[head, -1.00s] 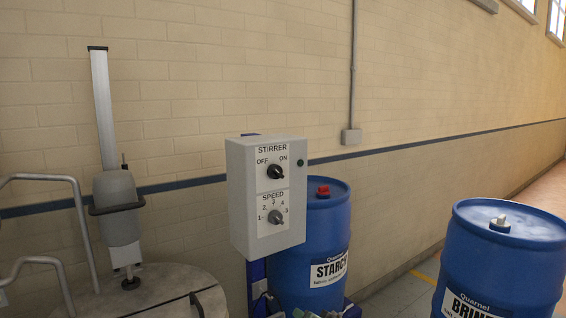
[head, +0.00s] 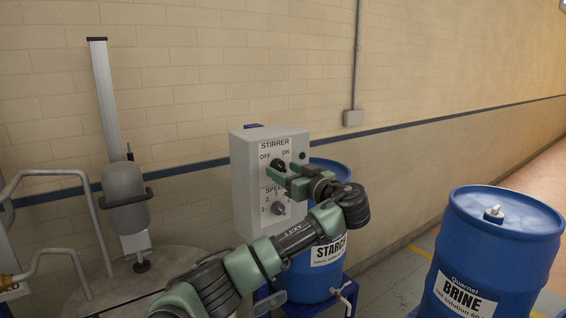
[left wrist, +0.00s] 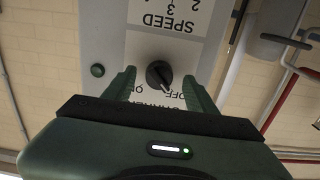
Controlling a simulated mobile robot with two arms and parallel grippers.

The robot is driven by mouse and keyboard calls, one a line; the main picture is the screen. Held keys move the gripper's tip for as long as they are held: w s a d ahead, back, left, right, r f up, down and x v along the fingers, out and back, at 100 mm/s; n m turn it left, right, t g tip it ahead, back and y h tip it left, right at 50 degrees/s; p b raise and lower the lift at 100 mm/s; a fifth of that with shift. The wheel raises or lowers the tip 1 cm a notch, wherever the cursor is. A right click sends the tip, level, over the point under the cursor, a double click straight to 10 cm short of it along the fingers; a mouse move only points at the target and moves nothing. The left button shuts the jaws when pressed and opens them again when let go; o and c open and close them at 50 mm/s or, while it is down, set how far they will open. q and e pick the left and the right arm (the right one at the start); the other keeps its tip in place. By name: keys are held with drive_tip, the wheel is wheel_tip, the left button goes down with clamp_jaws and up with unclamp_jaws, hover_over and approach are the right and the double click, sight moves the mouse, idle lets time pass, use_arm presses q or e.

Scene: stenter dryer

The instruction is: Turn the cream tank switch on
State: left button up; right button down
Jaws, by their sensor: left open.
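The switch is a black rotary knob (head: 278,163) marked OFF and ON under the word STIRRER, on a pale control box (head: 243,190). It is partly hidden by my left gripper in the head view. In the left wrist view, which shows the box upside down, the knob (left wrist: 158,73) has its white pointer toward OFF. My left gripper (head: 284,175) is open in front of the box. In the wrist view its fingers (left wrist: 158,83) stand on either side of the knob. I cannot tell whether they touch it. My right gripper is not in view.
A blue STARCH drum (head: 325,285) stands behind the box, a BRINE drum (head: 500,245) at right. A tank lid (head: 190,265) with stirrer is at left.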

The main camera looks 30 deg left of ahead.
use_arm(q)
drive_tip(key=shift+w+a, duration=0.25)
drive_tip(key=shift+a, duration=0.35)
